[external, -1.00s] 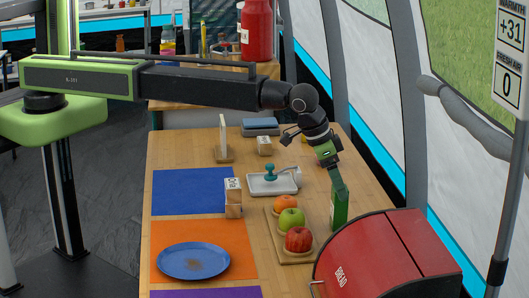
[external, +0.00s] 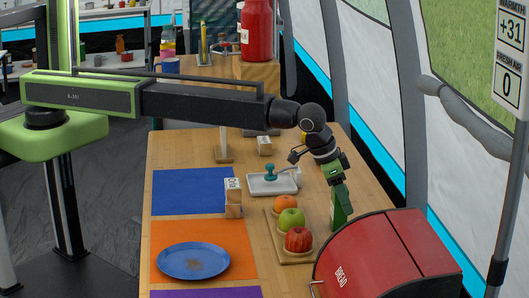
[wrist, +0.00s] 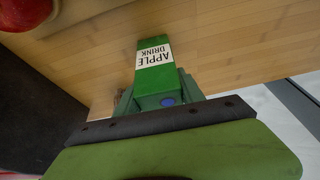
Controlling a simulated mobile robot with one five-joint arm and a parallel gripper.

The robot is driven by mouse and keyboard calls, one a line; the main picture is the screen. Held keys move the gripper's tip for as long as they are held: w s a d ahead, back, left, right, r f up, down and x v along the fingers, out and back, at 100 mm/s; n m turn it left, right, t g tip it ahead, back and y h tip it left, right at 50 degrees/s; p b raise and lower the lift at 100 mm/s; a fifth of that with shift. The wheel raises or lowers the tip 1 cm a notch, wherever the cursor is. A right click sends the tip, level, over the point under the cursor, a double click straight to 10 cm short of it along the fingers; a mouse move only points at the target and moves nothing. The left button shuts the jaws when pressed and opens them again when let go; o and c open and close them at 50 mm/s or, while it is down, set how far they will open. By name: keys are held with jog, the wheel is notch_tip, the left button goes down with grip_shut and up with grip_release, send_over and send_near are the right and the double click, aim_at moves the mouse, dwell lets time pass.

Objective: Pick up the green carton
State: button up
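The green carton (external: 338,218) stands on the wooden table, just left of the red bread bin. In the wrist view the carton (wrist: 156,75) shows a white "APPLE DRINK" label and a blue cap at its near end. My gripper (external: 340,196) is down at the carton's upper part. In the wrist view the fingers of my gripper (wrist: 160,92) lie on both sides of the carton, very near its sides. I cannot tell whether they press on it. The carton's lower part is partly hidden behind the bread bin in the external view.
The red bread bin (external: 385,262) is close on the right. A wooden board (external: 275,240) with an orange (external: 286,203), a green apple (external: 291,218) and a red apple (external: 298,240) is close on the left. A white tray (external: 260,188) lies behind; a blue plate (external: 193,261) is front left.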

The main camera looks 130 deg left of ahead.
grip_shut()
jog(key=r+p, duration=0.5)
jog(key=shift+s+d+r, duration=0.1)
jog(key=shift+d+r, duration=0.05)
jog(key=shift+d, duration=0.2)
jog(key=s+d+r+p, duration=0.2)
jog(key=d+r+p, duration=0.3)
jog(key=d, duration=0.5)
jog(key=shift+s+d+r+p, duration=0.25)
jog(key=shift+d+r+p, duration=0.1)
jog(key=shift+p, duration=0.15)
